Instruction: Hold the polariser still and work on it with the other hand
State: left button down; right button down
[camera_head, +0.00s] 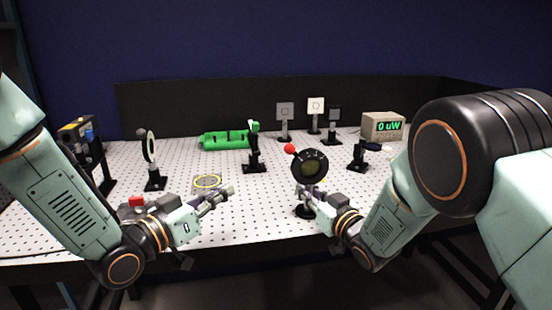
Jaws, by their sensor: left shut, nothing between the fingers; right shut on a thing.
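The perforated white table (225,235) carries a green cylinder (222,140), a black mount (254,155), a round-plate mount (151,150) and a yellow ring (207,182). A meter reading "0 uW" (382,126) and several plate stands (285,112) are at the back.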

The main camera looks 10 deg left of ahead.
aim_at(286, 151)
pick_arm(q)
jog(key=s+d+r+m+h, duration=0.1)
jog(key=s+d+r+h, duration=0.1)
jog(key=s+h, duration=0.15)
jog(key=shift+y, duration=0.45)
jog(key=x, duration=1.3)
jog(key=shift+w+d+r, duration=0.2)
jog(key=shift+r, duration=0.05)
jog(key=shift+m, duration=0.3)
jog(key=shift+d+r, duration=0.15)
jog(key=shift+r, duration=0.15)
